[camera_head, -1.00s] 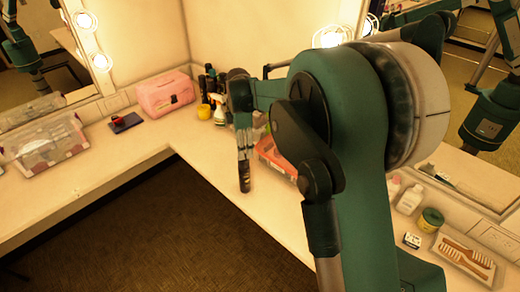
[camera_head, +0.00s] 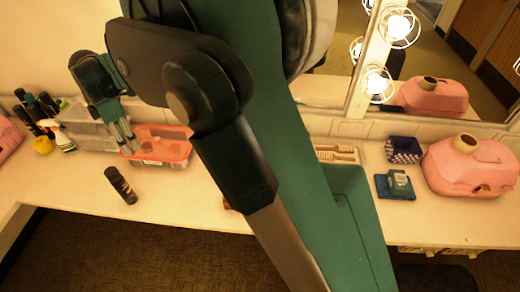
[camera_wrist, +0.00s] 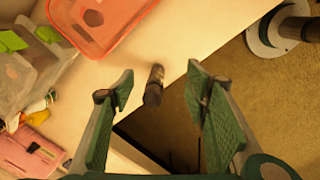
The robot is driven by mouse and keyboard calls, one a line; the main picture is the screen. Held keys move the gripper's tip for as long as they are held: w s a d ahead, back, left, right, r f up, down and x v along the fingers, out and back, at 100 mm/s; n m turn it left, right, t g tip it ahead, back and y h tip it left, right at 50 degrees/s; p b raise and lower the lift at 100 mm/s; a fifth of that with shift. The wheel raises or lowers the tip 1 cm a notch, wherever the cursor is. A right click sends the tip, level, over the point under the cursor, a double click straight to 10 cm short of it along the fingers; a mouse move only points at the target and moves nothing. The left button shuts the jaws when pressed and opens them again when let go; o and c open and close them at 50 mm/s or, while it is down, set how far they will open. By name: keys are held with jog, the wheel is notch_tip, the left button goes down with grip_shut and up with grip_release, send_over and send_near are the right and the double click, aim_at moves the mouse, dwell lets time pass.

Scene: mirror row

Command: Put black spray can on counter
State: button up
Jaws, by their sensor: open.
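The black spray can (camera_head: 120,185) stands on the pale counter (camera_head: 170,205), close to its front edge. In the wrist view the can (camera_wrist: 154,88) shows beyond the gap between my fingers, near the counter edge. My gripper (camera_head: 128,146) is open and empty. It hangs above the counter, behind the can in the head view and apart from it. In the wrist view my two fingers (camera_wrist: 160,90) are spread wide with nothing between them.
A red-rimmed clear bin (camera_head: 160,146) stands behind the can. Several bottles (camera_head: 35,110), a white spray bottle (camera_head: 60,138) and a yellow jar (camera_head: 43,146) stand at the left. Pink case (camera_head: 470,165) and blue items (camera_head: 395,185) sit at the right.

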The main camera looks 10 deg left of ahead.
jog(key=w+d+r+m+t, duration=0.1)
jog(key=w+d+r+m, duration=0.3)
jog(key=d, duration=0.7)
jog(key=w+d+r+m+y, duration=0.1)
jog(key=d+r+m, duration=0.3)
jog(key=d, duration=0.7)
jog(key=w+d+r+m+t, duration=0.1)
jog(key=w+d+r+m, duration=0.1)
jog(key=d+r, duration=0.65)
jog(key=s+d+m+t, duration=0.1)
jog(key=s+d+m, duration=0.15)
jog(key=d, duration=0.85)
jog(key=s+d+m+t, duration=0.15)
jog(key=d+m, duration=0.25)
jog(key=d, duration=0.7)
jog(key=s+d+f+m+t, duration=0.1)
jog(key=s+d+f+m, duration=0.2)
jog(key=s+d+m, duration=0.2)
jog(key=s+d+f+m+t+h, duration=0.1)
jog(key=s+d+f+m, duration=0.2)
jog(key=s+d, duration=0.9)
jog(key=d+m, duration=0.3)
jog(key=d, duration=0.3)
jog(key=shift+d+h, duration=0.2)
jog(key=shift+h, duration=0.1)
